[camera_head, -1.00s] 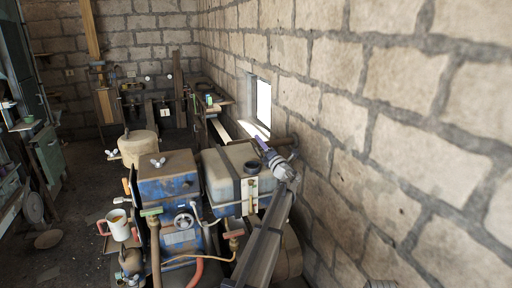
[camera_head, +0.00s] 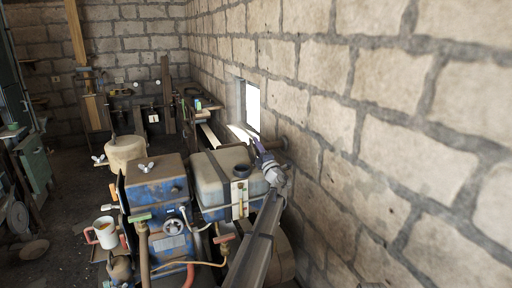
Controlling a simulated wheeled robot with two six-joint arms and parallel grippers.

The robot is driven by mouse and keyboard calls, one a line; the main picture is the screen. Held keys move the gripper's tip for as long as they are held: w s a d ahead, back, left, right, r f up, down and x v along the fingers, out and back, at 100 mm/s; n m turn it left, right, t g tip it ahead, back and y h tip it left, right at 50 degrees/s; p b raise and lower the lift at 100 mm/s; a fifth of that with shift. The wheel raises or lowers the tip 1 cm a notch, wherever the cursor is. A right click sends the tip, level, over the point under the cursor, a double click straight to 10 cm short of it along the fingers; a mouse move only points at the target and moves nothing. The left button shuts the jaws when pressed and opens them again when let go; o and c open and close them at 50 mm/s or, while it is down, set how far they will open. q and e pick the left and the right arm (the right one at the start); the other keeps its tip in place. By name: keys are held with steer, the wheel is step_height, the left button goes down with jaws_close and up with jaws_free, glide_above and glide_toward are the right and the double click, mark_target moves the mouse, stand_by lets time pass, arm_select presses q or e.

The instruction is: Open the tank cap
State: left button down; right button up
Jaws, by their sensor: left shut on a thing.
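The pale tank (camera_head: 212,182) sits beside the blue engine block, with a strap down its front. A dark round filler neck (camera_head: 242,171) stands on its top at the right; its inside looks dark. My left gripper (camera_head: 258,148) is just above and to the right of the neck, apart from it in the picture. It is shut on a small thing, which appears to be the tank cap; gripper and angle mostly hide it. My left arm runs up from the bottom along the tank's right side. My right gripper is not in view.
The blue engine block (camera_head: 158,190) stands left of the tank, with hoses in front. A pale round canister (camera_head: 125,152) is behind it and a white mug (camera_head: 105,232) is at left. The stone wall (camera_head: 400,150) runs close along the right side.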

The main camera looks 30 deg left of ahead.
arm_select(q)
steer(key=c, duration=0.6)
jaws_free()
steer(key=shift+s, duration=0.1)
steer(key=b+v, duration=0.2)
steer(key=v, duration=0.5)
steer(key=shift+s+d, duration=0.25)
steer(key=shift+d, duration=0.05)
steer(key=shift+f, duration=0.15)
